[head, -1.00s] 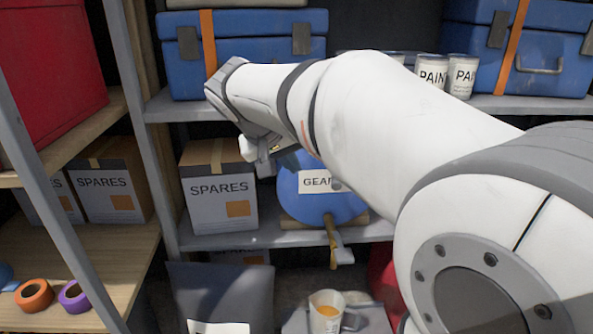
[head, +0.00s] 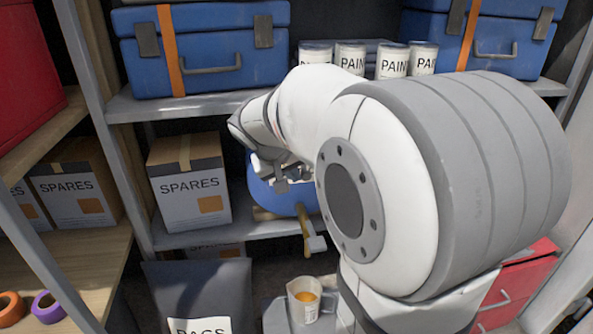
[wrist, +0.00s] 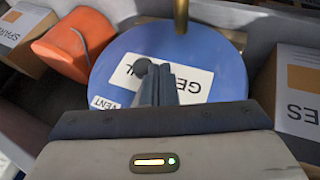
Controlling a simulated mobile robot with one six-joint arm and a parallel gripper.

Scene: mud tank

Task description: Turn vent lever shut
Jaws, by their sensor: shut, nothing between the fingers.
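The blue drum with a GEAR OIL label (wrist: 222,62) lies on the middle shelf; in the head view my arm hides much of the drum (head: 288,200). In the wrist view a small VENT label (wrist: 110,103) is on its face. A dark round knob (wrist: 143,65), perhaps part of the vent lever, shows at the tips of my gripper (wrist: 158,78). The rest of any lever is hidden, and I cannot tell whether the fingers touch it. My gripper is shut and empty in front of the drum face. It also shows in the head view (head: 281,182).
A brass tap (wrist: 181,14) projects from the drum; below it stands a jug of amber liquid (head: 303,302). A SPARES box (head: 189,190) is left of the drum. An orange object (wrist: 75,42) lies beside it. Paint tins (head: 393,62) and blue cases stand above.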

